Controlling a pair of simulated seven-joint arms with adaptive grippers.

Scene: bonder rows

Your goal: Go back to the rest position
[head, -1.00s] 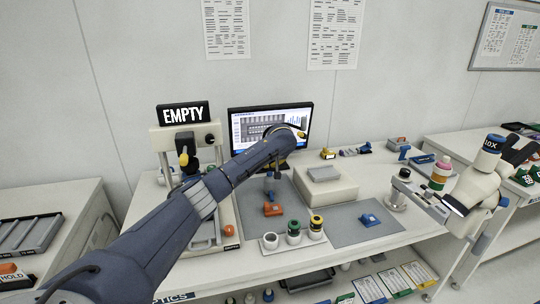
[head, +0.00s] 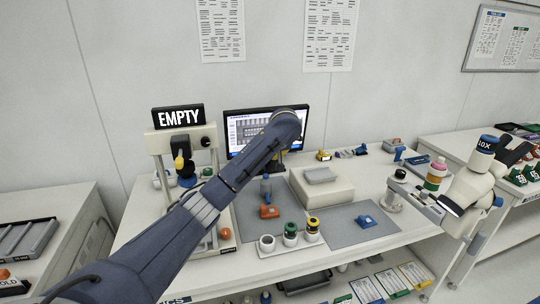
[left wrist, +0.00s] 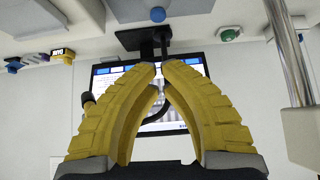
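My left arm reaches in from the lower left of the head view, its wrist in front of the monitor (head: 240,125). The left gripper (left wrist: 159,68) shows in the left wrist view as two yellow fingers curving together, their tips almost meeting with nothing held between them. In the head view the gripper is mostly hidden behind the wrist. In the left wrist view the monitor (left wrist: 106,80) and its dark stand lie behind the fingers, appearing upside down. My right arm and gripper show in neither view.
A bonder machine with an EMPTY sign (head: 178,117) stands left of my arm. Below the wrist are an orange block (head: 269,212), small cups (head: 290,234) and a blue block (head: 366,221). A white box (head: 322,188) sits right. A microscope (head: 478,180) stands at the right end.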

